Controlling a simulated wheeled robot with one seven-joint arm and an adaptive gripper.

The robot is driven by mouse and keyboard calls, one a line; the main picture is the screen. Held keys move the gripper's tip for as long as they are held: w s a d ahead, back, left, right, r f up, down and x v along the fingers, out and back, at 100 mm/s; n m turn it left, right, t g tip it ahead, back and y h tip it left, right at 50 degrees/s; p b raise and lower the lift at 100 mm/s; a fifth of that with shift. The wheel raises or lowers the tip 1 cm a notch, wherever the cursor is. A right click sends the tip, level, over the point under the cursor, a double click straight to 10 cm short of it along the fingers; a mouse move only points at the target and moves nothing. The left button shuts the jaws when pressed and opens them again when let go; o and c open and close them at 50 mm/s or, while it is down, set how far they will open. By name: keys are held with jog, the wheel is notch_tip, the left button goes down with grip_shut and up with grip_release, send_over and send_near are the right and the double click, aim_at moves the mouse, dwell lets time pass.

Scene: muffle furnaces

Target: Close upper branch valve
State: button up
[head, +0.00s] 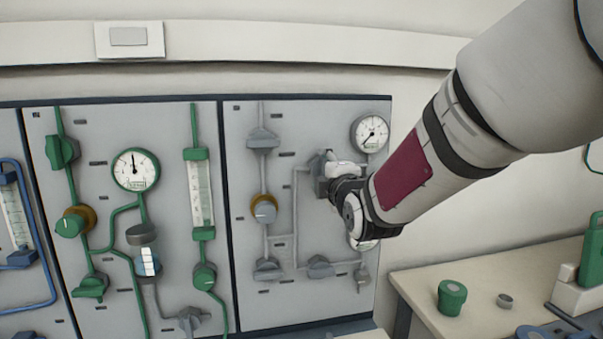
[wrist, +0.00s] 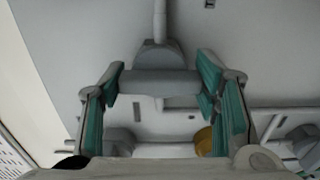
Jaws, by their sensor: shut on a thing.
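The upper branch valve (head: 321,167) is grey and sits on the right grey panel, below and left of a round gauge. My gripper (head: 333,182) is at this valve and hides most of it in the head view. In the wrist view the grey valve handle (wrist: 160,83) is a bar between my two green-padded fingers, one at each end. My gripper is shut on it. The handle lies crosswise to the pipe (wrist: 160,22) in the wrist view.
The right panel also carries a gauge (head: 370,133), a yellow-ringed knob (head: 264,208) and a lower grey valve (head: 319,266). A panel with green pipes (head: 66,153) is to the left. A bench (head: 425,281) with a green-capped item (head: 452,297) stands at the lower right.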

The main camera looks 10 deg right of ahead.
dwell(0.4)
jog(key=o, duration=1.2)
jog(key=shift+c, duration=0.2)
jog(key=s, duration=1.2)
jog(key=s+f+m+g+p, duration=0.3)
jog(key=s+m+g, duration=0.4)
jog(key=s, duration=0.8)
jog(key=s+f+m+g+p, duration=0.3)
jog(key=s+m+g, duration=0.3)
jog(key=s+m, duration=0.5)
jog(key=s+p, duration=0.1)
jog(key=s, duration=0.3)
jog(key=shift+s+d+f+g, duration=0.15)
jog(key=shift+f+g, duration=0.05)
jog(key=shift+g, duration=0.2)
